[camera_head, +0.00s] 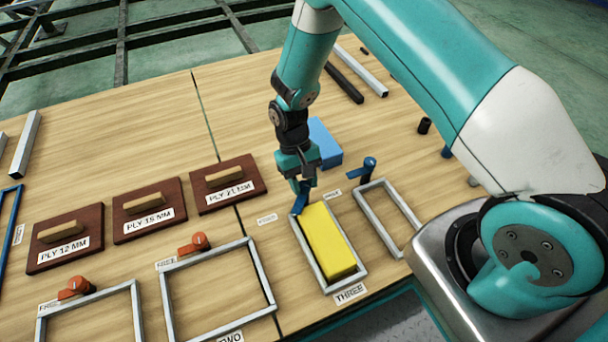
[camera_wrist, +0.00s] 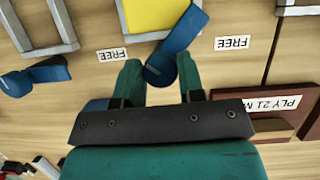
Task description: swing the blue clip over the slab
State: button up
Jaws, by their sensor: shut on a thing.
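The yellow slab (camera_head: 333,243) lies inside that frame. My gripper (camera_head: 304,187) points down and is shut on the clip. In the wrist view, the clip's round end (camera_wrist: 158,69) sits between my fingertips (camera_wrist: 160,76). My fingers hide part of the clip in the head view.
Another blue clip (camera_head: 368,168) stands to the right by an empty frame (camera_head: 398,198). A blue block (camera_head: 324,146) lies behind my gripper. Brown boards with handles (camera_head: 228,184) lie to the left. Orange clips (camera_head: 194,244) stand by two more empty frames (camera_head: 220,288).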

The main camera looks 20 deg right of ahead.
jog(key=n+h+p, duration=0.1)
jog(key=n, duration=0.1)
jog(key=n+p, duration=0.1)
jog(key=n, duration=0.1)
jog(key=shift+a+r+n+h, duration=0.1)
jog(key=shift+n+h, duration=0.2)
jog(key=shift+h, duration=0.1)
jog(key=shift+n+t+h+p, duration=0.6)
jog(key=shift+n+t+p, duration=0.15)
jog(key=shift+n, duration=1.05)
jog(key=o, duration=0.9)
jog(key=p+v, duration=0.2)
jog(key=v, duration=1.5)
jog(key=shift+a+r, duration=0.1)
jog(key=shift+a, duration=0.05)
jog(key=shift+r, duration=0.1)
